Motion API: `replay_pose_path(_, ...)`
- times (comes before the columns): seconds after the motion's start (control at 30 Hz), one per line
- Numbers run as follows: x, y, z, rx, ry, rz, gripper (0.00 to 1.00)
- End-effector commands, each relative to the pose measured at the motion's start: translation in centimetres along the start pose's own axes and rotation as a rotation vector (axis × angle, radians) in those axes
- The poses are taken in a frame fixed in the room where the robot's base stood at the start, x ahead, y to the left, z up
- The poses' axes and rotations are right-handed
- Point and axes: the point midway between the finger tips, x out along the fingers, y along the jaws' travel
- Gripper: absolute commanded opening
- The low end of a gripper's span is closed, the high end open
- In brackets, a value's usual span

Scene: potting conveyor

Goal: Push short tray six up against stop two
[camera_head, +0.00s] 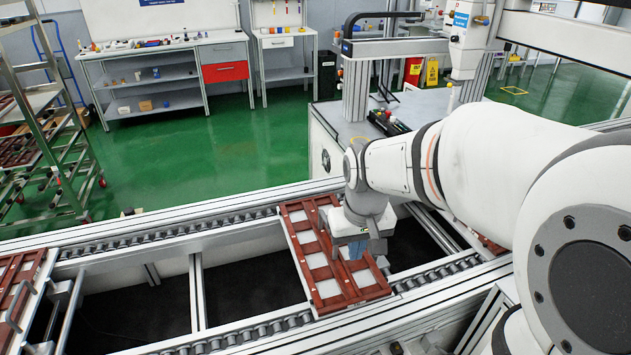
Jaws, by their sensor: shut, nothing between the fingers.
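A short reddish-brown tray (303,254) with pale square panels lies across the two roller rails, in the middle of the conveyor. My gripper (357,252) points down over its right part, with the fingers shut and empty. The gripper and wrist hide part of the tray's right side, and I cannot tell whether the fingers touch it. No number is readable on the tray, so I cannot tell whether it is tray six. I cannot make out stop two.
Another brown tray (22,284) sits on the conveyor at the left edge. Part of a further brown one (491,244) shows at the right, behind my arm. The rails (130,240) between the left and middle trays are clear. A grey machine cabinet (325,135) stands behind the conveyor.

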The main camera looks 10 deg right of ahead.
Motion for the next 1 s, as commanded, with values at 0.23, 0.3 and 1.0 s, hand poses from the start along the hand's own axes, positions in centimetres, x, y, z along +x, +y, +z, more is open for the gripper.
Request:
replay_pose_path(0.23,3.9,1.0,-7.8,-0.046,-0.083,-0.008,0.00)
replay_pose_path(0.3,5.2,1.2,-9.2,-0.055,-0.099,-0.011,0.00)
replay_pose_path(1.0,15.1,1.6,-10.8,-0.077,-0.133,-0.016,0.00)
